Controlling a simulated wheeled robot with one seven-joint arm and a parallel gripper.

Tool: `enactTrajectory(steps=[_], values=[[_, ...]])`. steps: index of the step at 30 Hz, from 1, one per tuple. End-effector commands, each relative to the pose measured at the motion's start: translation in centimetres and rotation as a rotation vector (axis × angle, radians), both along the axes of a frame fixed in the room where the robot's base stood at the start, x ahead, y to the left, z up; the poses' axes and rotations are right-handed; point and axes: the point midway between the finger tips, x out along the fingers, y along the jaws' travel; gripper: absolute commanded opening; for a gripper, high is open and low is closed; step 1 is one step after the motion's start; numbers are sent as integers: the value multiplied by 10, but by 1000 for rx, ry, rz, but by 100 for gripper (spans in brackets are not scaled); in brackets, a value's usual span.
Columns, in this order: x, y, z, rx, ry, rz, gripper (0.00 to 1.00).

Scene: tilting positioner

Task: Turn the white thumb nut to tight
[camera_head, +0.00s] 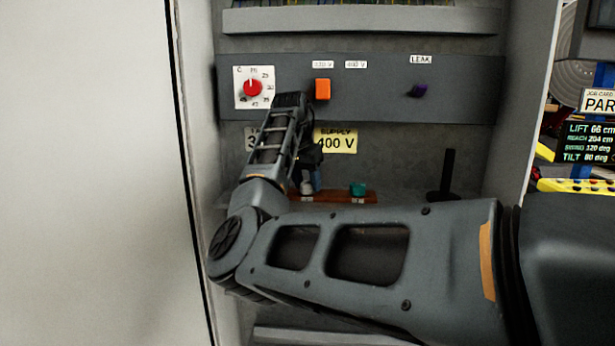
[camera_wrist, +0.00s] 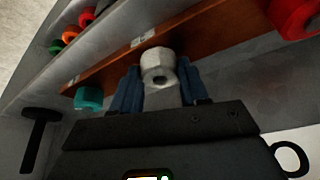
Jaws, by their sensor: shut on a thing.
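The white thumb nut (camera_wrist: 158,66) is in the upper middle of the wrist view, at the front edge of a brown board (camera_wrist: 100,66). Its round face with a dark central hole points toward the wrist camera. My gripper (camera_wrist: 158,88) has blue fingers on both sides of the nut and is shut on it. In the head view my gripper (camera_head: 311,178) is low in the cabinet at the left end of the board (camera_head: 335,197), and my arm largely hides the nut. No tight mark can be read.
A teal nut (camera_head: 357,189) sits on the board to the right; it also shows in the wrist view (camera_wrist: 90,98). A black upright lever (camera_head: 447,175) stands farther right. Cabinet walls flank the space.

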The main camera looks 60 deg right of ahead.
Motion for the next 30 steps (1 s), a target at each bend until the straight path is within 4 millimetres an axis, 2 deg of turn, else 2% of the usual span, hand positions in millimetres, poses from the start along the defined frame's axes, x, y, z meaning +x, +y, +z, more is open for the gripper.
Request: enactTrajectory(steps=[18, 30], values=[[3, -1, 0, 1, 3, -578, 14], [5, -1, 0, 1, 1, -851, 14]])
